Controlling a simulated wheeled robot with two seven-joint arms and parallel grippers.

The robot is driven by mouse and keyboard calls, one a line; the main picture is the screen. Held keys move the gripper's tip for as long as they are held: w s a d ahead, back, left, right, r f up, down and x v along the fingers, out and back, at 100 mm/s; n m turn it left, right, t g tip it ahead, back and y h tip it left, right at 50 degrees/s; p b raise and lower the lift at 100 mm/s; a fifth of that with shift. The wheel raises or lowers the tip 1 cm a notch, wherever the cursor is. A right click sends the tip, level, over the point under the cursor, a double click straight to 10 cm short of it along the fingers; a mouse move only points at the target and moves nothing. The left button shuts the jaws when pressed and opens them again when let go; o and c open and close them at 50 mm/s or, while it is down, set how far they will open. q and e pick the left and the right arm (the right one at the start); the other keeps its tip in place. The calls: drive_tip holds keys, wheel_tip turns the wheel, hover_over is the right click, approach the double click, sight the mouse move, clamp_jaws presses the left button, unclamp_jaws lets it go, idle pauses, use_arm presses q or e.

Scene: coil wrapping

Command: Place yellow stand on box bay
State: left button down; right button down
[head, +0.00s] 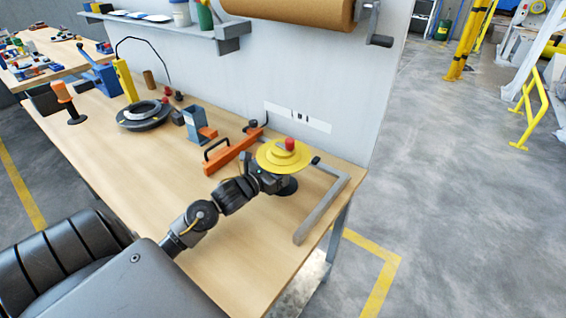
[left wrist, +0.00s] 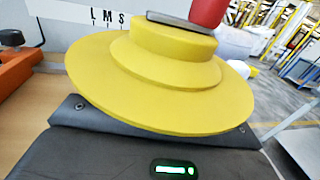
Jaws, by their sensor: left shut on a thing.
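The yellow stand (head: 284,157) is a stepped yellow disc with a red knob on top. A round black foot (head: 289,187) shows below it, by the right end of the table. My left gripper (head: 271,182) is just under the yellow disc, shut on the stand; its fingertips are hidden. In the left wrist view the yellow stand (left wrist: 165,75) fills the middle, looking slightly tilted, and hides the grip. A grey L-shaped rail (head: 322,208) borders the table's right corner. I cannot tell for sure that this is the box bay. My right gripper is not in view.
A dark coil (head: 144,115) lies farther left. The wall (head: 300,70) carries a paper roll (head: 293,12). The table's front middle (head: 235,250) is clear.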

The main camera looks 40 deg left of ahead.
use_arm(q)
drive_tip(key=c, duration=1)
unclamp_jaws()
drive_tip(key=shift+s, duration=0.1)
drive_tip(key=s+b, duration=0.1)
drive_tip(key=s, duration=0.2)
drive_tip(key=s+a, duration=0.1)
drive_tip(key=s, duration=0.3)
drive_tip(key=s+b, duration=0.1)
drive_tip(key=s, duration=0.2)
drive_tip(key=shift+s+a+f+b, duration=0.1)
drive_tip(key=shift+s+a+b, duration=0.1)
drive_tip(key=shift+b, duration=0.15)
drive_tip(key=shift+s+a, duration=0.1)
drive_tip(key=shift+s, duration=0.6)
